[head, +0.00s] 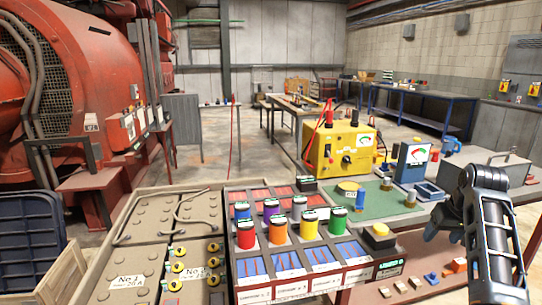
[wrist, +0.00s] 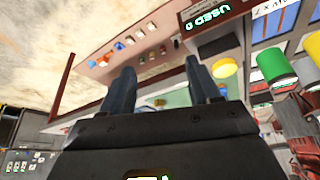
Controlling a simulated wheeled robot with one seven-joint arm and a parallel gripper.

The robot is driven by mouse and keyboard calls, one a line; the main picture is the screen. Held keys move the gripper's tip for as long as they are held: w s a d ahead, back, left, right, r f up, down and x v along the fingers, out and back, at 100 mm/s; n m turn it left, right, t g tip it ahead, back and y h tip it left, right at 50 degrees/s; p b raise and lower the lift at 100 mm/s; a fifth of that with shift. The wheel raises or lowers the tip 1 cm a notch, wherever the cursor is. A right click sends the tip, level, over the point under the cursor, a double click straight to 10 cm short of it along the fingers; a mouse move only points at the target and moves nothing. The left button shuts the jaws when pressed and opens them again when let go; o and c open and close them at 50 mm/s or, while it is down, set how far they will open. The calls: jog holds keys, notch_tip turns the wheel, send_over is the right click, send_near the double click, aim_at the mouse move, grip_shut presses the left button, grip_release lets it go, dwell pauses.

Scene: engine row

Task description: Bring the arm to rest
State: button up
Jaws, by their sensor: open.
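My gripper (wrist: 161,78) shows in the wrist view with its two dark fingers apart and nothing between them. In the head view my dark arm (head: 490,235) is bent at the right, beside the front right end of the bench. The gripper seems to be at its lower left there, above the ledge with small parts, but its fingers are hard to make out. The wrist view is tilted and looks past the fingers at the red-edged ledge (wrist: 150,42) with small coloured parts.
A rack of coloured cylinders (head: 278,228) stands at the front middle, with a yellow button (head: 380,231) at its right. Behind are a yellow instrument box (head: 338,148), a green mat (head: 385,198) and a blue meter (head: 412,163). Large battery cases (head: 146,250) fill the front left.

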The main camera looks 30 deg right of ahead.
jog(key=s+a+f+n+t+h, duration=0.1)
jog(key=s+a+f+n+t, duration=0.1)
jog(key=a+f, duration=1)
jog(key=s+a+f+t, duration=0.1)
jog(key=s+a+f, duration=0.15)
jog(key=a, duration=0.25)
jog(key=s+a+f+n+t, duration=0.1)
jog(key=s+a, duration=0.2)
jog(key=a, duration=0.1)
jog(key=s+a+f+t, duration=0.1)
jog(key=s+a, duration=0.1)
jog(key=a, duration=0.3)
jog(key=s+a+n+t, duration=0.1)
jog(key=s+a+n, duration=0.1)
jog(key=s+a, duration=0.5)
jog(key=s+a+r+n+t+y, duration=0.1)
jog(key=s+a+r+t+y, duration=0.1)
jog(key=s+a+r, duration=0.3)
jog(key=s+a+r+n+t+y, duration=0.1)
jog(key=s+a+r+t, duration=0.2)
jog(key=s+r, duration=0.8)
jog(key=a+r, duration=0.1)
jog(key=a, duration=0.1)
jog(key=shift+s+a+r+y, duration=0.25)
jog(key=shift+a+y, duration=0.15)
